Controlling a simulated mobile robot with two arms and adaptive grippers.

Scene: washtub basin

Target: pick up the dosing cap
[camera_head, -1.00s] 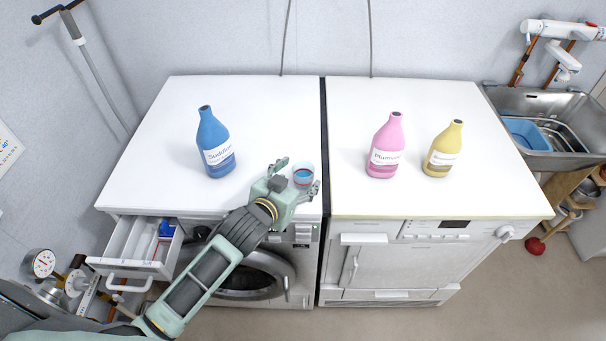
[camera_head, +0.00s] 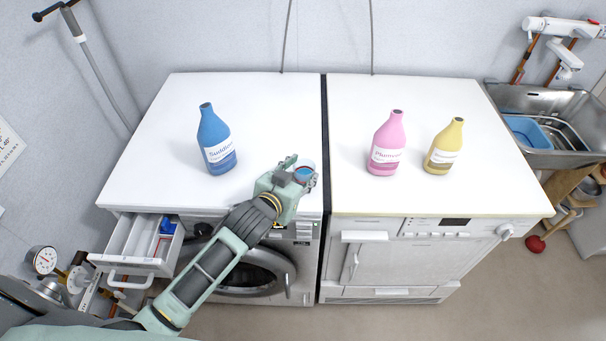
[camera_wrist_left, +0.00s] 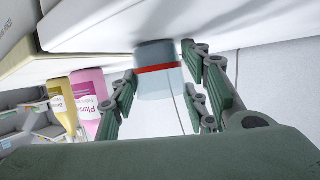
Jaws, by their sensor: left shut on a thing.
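The dosing cap (camera_head: 305,171) is a small clear cup with blue in it, near the front right corner of the washing machine's white top (camera_head: 262,115). In the left wrist view the cap (camera_wrist_left: 157,83) shows a red band and stands between the fingers, its blue-grey end close to the white surface. I cannot tell whether it is just clear of it. My left gripper (camera_head: 302,174) is shut on the cap, with fingers on both sides of it. My right gripper is not in view.
A blue bottle (camera_head: 214,140) stands left on the same top. A pink bottle (camera_head: 386,145) and a yellow bottle (camera_head: 444,147) stand on the machine to the right. An open detergent drawer (camera_head: 130,262) juts out at front left. A sink (camera_head: 565,120) is far right.

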